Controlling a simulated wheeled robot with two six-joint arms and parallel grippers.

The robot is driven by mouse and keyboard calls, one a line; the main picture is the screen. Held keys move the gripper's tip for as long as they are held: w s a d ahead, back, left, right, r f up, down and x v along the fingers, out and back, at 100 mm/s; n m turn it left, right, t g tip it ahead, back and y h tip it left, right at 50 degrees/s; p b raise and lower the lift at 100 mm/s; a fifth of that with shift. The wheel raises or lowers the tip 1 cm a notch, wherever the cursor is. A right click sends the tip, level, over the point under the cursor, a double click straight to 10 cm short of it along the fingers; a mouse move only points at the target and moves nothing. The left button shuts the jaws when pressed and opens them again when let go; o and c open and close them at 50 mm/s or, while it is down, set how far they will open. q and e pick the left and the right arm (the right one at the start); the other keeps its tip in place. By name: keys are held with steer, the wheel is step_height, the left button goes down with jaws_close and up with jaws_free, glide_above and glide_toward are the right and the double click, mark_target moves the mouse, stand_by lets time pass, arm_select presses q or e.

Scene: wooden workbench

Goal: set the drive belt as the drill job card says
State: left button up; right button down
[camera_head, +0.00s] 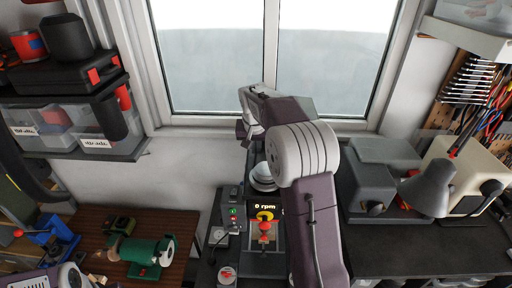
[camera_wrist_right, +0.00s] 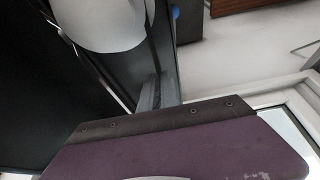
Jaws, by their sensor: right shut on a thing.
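The drill press (camera_head: 266,207) stands below the window, with a dark display reading "0 rpm". Pale stepped round parts (camera_head: 263,178), which look like pulleys, show above the display, partly behind my right arm. My right gripper (camera_head: 243,130) is at the top of the drill, mostly hidden by its own wrist. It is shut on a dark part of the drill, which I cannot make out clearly. The right wrist view shows a dark panel (camera_wrist_right: 50,90) and a pale round part (camera_wrist_right: 105,22) close by. I cannot make out the belt or the job card. My left gripper is not in view.
A control box (camera_head: 233,212) with green lights stands left of the display. A red knob (camera_head: 265,227) sits below it. A grey machine (camera_head: 375,180) and a lamp shade (camera_head: 428,187) stand to the right. A green machine (camera_head: 145,250) is at lower left.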

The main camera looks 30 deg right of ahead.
steer(key=shift+w+d, duration=0.1)
steer(key=shift+w, duration=0.05)
